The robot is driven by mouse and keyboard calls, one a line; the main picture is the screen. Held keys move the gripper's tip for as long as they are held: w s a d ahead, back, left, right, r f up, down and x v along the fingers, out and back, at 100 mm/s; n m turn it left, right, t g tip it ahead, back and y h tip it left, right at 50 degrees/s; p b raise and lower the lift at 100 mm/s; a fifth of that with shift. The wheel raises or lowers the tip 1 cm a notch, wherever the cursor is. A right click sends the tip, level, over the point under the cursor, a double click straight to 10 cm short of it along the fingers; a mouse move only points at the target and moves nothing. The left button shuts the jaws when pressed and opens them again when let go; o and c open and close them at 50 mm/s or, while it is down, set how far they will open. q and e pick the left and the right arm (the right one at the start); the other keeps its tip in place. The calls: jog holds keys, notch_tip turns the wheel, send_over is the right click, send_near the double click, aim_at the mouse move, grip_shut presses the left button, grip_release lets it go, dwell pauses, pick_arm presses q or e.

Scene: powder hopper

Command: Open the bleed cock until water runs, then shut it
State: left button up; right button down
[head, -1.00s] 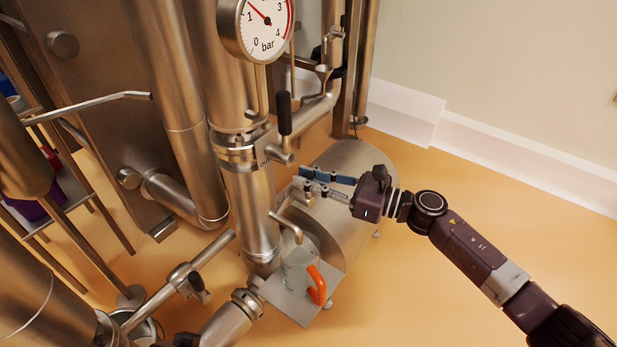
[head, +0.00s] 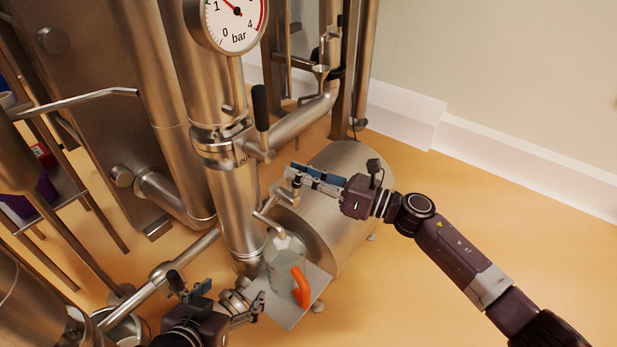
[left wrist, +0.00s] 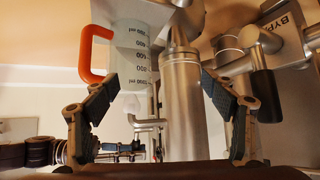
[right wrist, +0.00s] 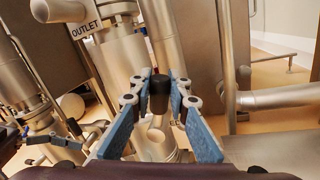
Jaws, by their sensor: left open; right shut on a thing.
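The bleed cock (head: 285,195) is a small valve on the pipework, with a bent metal spout (head: 266,222) over a clear jug (head: 279,262) with an orange handle. My right gripper (head: 295,178) is shut on its dark lever knob (right wrist: 159,92), which shows between the blue fingers in the right wrist view. A whitish patch (head: 281,241) shows at the spout mouth; it looks like water, but I cannot be sure. My left gripper (head: 217,294) is open and empty, low and left of the jug. The jug appears upside down in the left wrist view (left wrist: 132,58).
A pressure gauge (head: 236,18) is on the column above. A black-handled lever (head: 261,108) stands beside the column near the outlet label. A horizontal steel tank (head: 335,215) lies behind the jug. The jug stands on a metal plate (head: 287,316). The floor to the right is clear.

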pick_arm(q)
jog(key=w+d+r+t+h+b, duration=0.1)
jog(key=w+r+t, duration=0.1)
jog(key=r, duration=0.3)
jog(key=w+d+r+t+h+b, duration=0.1)
jog(key=w+d+r+t, duration=0.1)
jog(key=r+t, duration=0.2)
jog(key=w+d+r+t+h+b, duration=0.1)
jog(key=w+r+t, duration=0.1)
jog(key=r, duration=0.6)
jog(key=shift+w+d+t, duration=0.15)
jog(key=shift+d+t, duration=0.2)
jog(key=shift+t, duration=0.15)
pick_arm(e)
jog(key=shift+w+d+f+m+t, duration=0.45)
jog(key=shift+w+f+m, duration=0.1)
jog(key=shift+m, duration=1)
jog(key=shift+w+d+f+m+t, duration=0.4)
jog(key=shift+w+f+m, duration=0.15)
jog(key=shift+m, duration=1.05)
jog(key=shift+w+d+f+m+t, duration=0.35)
jog(key=shift+w+f+m+t, duration=0.15)
jog(key=shift+m, duration=1.05)
jog(key=c, duration=1.8)
grip_release()
jog(key=v, duration=1.2)
jog(key=shift+w+d+f, duration=0.1)
jog(key=shift+w+f, duration=0.05)
